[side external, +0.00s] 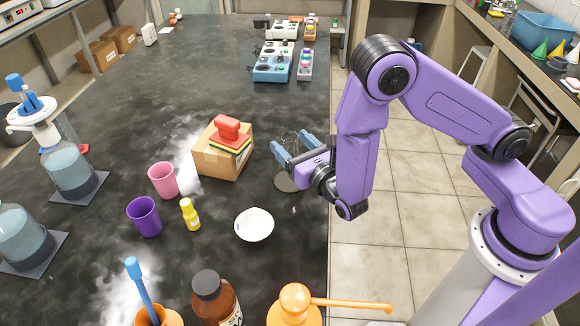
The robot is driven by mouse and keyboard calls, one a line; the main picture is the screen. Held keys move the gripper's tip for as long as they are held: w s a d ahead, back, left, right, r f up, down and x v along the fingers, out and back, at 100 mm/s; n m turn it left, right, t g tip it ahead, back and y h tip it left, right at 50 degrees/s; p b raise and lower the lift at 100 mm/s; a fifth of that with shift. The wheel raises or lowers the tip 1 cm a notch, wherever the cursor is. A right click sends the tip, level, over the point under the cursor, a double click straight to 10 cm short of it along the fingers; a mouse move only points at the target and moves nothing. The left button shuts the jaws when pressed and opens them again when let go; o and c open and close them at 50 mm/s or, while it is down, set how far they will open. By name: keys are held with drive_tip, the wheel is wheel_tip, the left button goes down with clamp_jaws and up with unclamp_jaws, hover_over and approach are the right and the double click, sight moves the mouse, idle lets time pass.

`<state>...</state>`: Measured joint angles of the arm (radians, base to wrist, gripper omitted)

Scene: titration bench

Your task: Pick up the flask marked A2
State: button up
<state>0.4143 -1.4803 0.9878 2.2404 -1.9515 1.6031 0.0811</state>
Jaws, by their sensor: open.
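My gripper (295,147) has two pale blue fingertips, spread apart, and points left over the table's right side. A faint clear glass outline (290,136) shows at and just behind the fingertips; it may be a flask, but it is partly hidden by the fingers and too small to read. I cannot tell whether it stands between the fingers or beyond them. No marking A2 is readable anywhere. A grey round disc (286,183) lies on the table below the gripper, partly covered by it.
A cardboard box (213,163) with a red object (228,128) on top stands left of my gripper. A white bowl (254,225), yellow bottle (190,215), purple cup (145,216) and pink cup (163,181) stand nearer the camera. The table's right edge is close to my gripper.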

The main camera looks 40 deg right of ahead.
drive_tip(key=shift+w+d, duration=0.1)
drive_tip(key=shift+w, duration=0.65)
clamp_jaws()
